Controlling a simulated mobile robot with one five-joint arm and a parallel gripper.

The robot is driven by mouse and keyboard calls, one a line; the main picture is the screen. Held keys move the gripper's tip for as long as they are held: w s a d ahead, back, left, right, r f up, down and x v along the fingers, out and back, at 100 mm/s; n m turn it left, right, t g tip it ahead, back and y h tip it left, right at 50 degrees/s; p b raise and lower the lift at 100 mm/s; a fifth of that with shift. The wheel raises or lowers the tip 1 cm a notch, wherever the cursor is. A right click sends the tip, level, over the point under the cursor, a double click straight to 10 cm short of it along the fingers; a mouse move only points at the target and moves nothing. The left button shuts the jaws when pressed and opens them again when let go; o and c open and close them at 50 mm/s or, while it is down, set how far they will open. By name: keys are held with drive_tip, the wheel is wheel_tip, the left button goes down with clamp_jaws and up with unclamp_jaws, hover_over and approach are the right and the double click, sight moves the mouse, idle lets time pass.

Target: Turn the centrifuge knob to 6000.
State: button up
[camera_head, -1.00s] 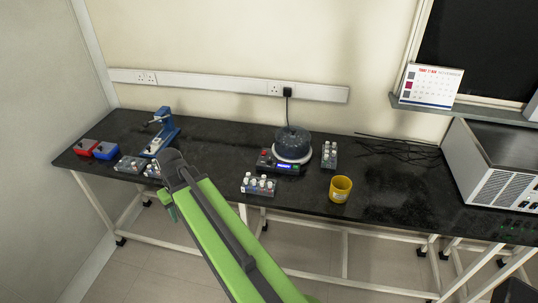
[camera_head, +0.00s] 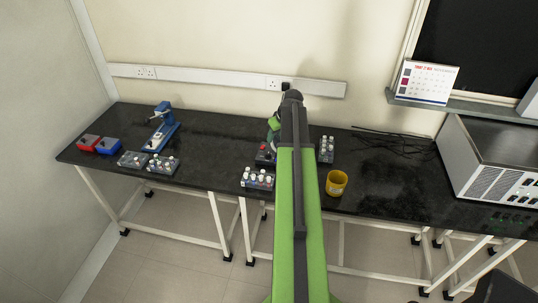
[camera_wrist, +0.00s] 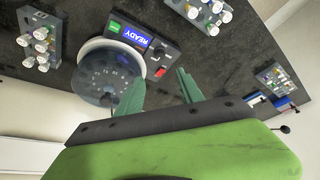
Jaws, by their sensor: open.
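The centrifuge (camera_head: 263,157) is mostly hidden behind my arm in the head view; only the left part of its base shows. In the wrist view its round dark rotor bowl (camera_wrist: 100,74) sits in a white ring at the left. Its control panel (camera_wrist: 143,40) has a green button, a blue display (camera_wrist: 128,34) reading READY upside down, a small dark knob (camera_wrist: 158,53), and a red switch (camera_wrist: 160,71). My gripper (camera_wrist: 160,90) is open and empty, its green fingers apart. The left finger overlaps the bowl's edge in the picture; contact cannot be told.
Vial racks stand close by: one in front (camera_head: 258,180), one to the right (camera_head: 326,149), two at the left (camera_head: 163,164). A yellow mug (camera_head: 337,183) stands at the front right. A blue stand (camera_head: 163,127), red and blue boxes (camera_head: 90,142) and a large grey machine (camera_head: 490,160) stand farther away.

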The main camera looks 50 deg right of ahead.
sight(268, 153)
drive_tip(key=b+x, duration=1.3)
drive_tip(key=x, duration=0.2)
drive_tip(key=shift+f, duration=0.2)
drive_tip(key=shift+r, duration=0.15)
